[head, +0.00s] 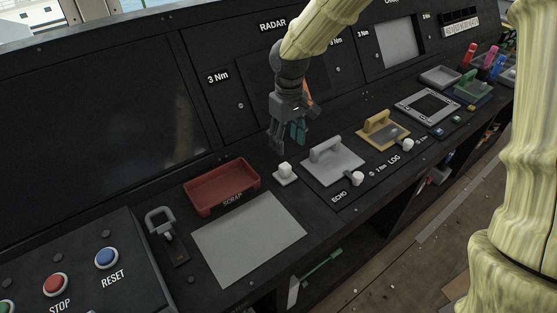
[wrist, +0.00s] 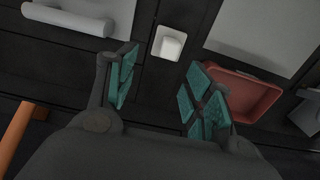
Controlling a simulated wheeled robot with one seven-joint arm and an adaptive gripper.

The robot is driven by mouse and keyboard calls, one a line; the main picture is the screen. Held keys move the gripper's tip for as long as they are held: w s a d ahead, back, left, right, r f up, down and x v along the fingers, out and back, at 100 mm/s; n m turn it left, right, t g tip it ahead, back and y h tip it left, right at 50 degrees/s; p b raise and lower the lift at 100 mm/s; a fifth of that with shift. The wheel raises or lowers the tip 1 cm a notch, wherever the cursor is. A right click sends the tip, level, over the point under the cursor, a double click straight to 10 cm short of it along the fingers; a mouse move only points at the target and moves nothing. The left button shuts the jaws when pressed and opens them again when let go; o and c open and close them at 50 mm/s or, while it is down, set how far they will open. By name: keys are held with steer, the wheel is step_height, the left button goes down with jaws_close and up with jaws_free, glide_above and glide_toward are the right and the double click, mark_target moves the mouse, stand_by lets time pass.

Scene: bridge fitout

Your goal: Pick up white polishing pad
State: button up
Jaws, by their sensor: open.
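The white polishing pad (head: 285,173) looks like a small white block on a pale square base. It sits on the dark console between the red scrap tray and the grey handled plate. In the wrist view the pad (wrist: 168,44) lies at the top centre, ahead of and between the fingertips. My gripper (head: 288,146) is above and just behind the pad, pointing down. Its teal-padded fingers (wrist: 162,65) are apart with nothing between them. It does not appear to touch the pad.
The red scrap tray (head: 221,187) and a blank grey sheet (head: 249,238) lie to the left. A grey handled plate (head: 332,162) stands close on the right, with a yellow one (head: 383,130) beyond. An orange bar (wrist: 17,124) shows beside my gripper. The upright console panel rises behind.

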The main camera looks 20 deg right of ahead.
mark_target(286, 166)
steer(key=shift+s+f, duration=0.35)
steer(key=shift+s, duration=0.15)
steer(key=shift+s+a+f, duration=0.1)
steer(key=shift+s+f, duration=0.2)
steer(key=shift+s, duration=0.2)
steer(key=shift+s+f, duration=0.25)
steer(key=shift+s, duration=0.2)
steer(key=w+f, duration=0.1)
steer(key=f, duration=0.1)
steer(key=w+f, duration=0.1)
steer(key=shift+w+a+f, duration=0.1)
steer(key=shift+f, duration=0.25)
steer(key=shift+f+p, duration=0.25)
steer(key=shift+p, duration=0.05)
steer(key=shift+s+a+f, duration=0.15)
steer(key=shift+s+f, duration=0.4)
steer(key=shift+s, duration=0.15)
steer(key=shift+w+f+p, duration=0.2)
steer(key=shift+f, duration=0.55)
steer(key=shift+w+f+p, duration=0.15)
steer(key=shift+f, duration=0.6)
steer(key=shift+s+r, duration=0.15)
steer(key=shift+s, duration=0.05)
steer(key=shift+w+a, duration=0.1)
steer(key=c, duration=0.5)
jaws_close()
